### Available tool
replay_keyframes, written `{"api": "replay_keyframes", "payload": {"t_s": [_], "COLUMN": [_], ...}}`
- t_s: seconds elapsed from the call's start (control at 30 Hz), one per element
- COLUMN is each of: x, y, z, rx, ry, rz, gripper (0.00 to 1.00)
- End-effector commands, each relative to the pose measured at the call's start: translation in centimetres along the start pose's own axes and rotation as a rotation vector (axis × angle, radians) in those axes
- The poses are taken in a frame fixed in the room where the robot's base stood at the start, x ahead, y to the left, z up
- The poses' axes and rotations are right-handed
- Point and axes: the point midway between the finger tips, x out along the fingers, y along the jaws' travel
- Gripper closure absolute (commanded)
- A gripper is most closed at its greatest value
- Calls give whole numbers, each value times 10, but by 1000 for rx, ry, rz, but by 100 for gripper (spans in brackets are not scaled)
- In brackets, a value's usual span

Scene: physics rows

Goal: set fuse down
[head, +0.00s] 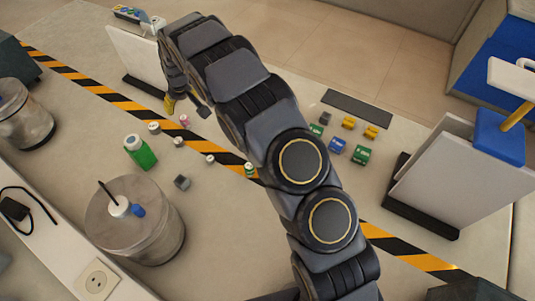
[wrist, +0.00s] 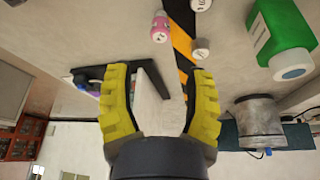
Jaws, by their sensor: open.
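Several small capped cylinders, which look like fuses, stand on the table; I cannot tell which one the task means. A pink one (head: 184,120) is closest to my gripper (head: 186,107), which is low near the table's far left part. The pink cylinder also shows in the wrist view (wrist: 160,27), beyond the fingertips, with a grey-white one (wrist: 200,48) beside it. A green one (head: 249,170) stands by the striped line near my arm. My gripper's yellow fingers (wrist: 160,75) are spread apart in the wrist view. Nothing is held between them.
A white upright panel (head: 137,58) is close behind my gripper. Coloured blocks (head: 361,154) and another panel (head: 445,175) are at right.

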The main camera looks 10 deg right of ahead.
Motion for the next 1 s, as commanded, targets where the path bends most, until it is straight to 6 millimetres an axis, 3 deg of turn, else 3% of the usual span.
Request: {"api": "replay_keyframes", "payload": {"t_s": [0.17,0.27,0.37,0.53,0.7,1.0], "x": [-17,-50,-96,-174,-242,-324], "y": [8,22,37,50,43,2], "z": [4,17,42,101,172,305], "rx": [15,49,102,201,296,417], "ry": [-11,-46,-96,-191,-284,-431], "rz": [13,33,57,80,82,60], "gripper": [47,47,47,47,47,47]}}
